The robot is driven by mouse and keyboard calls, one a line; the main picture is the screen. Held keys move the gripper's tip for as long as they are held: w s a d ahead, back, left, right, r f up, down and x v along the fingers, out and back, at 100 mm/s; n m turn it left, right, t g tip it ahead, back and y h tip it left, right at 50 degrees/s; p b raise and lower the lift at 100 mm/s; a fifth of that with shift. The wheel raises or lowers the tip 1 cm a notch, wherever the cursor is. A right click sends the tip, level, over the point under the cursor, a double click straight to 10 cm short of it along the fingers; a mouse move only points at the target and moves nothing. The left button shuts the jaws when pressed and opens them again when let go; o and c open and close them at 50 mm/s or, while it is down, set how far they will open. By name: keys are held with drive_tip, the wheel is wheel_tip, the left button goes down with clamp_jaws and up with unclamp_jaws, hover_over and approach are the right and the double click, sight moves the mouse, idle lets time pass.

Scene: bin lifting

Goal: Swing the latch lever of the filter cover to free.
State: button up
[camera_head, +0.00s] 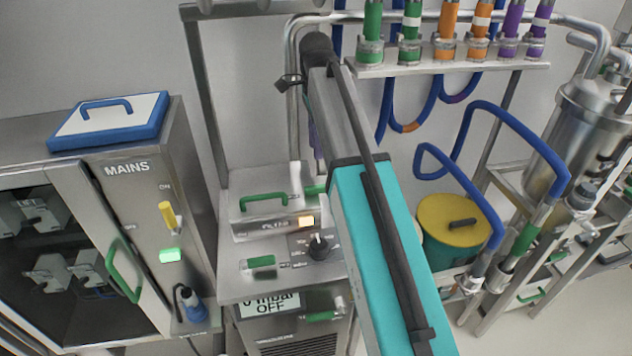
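The filter cover (240,223) appears to be the lid section of the steel unit in the middle, with a partly legible label on its front. A green handle (264,199) lies on its top. A short green lever (314,190), possibly the latch lever, sits at the right of the cover, partly behind my arm. I cannot tell its setting. My teal and grey arm crosses the middle of the view in front of the unit's right side. My gripper does not show; its distance from the lever and its opening cannot be seen.
The MAINS cabinet (185,150) stands left. A yellow-lidded drum (445,218), blue hoses and a steel vessel (580,125) crowd the right. Floor shows at lower right.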

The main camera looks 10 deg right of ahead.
sight(317, 186)
drive_tip(key=shift+d+f+p, duration=0.1)
drive_tip(key=shift+f+p, duration=1.7)
drive_tip(key=shift+f, duration=5)
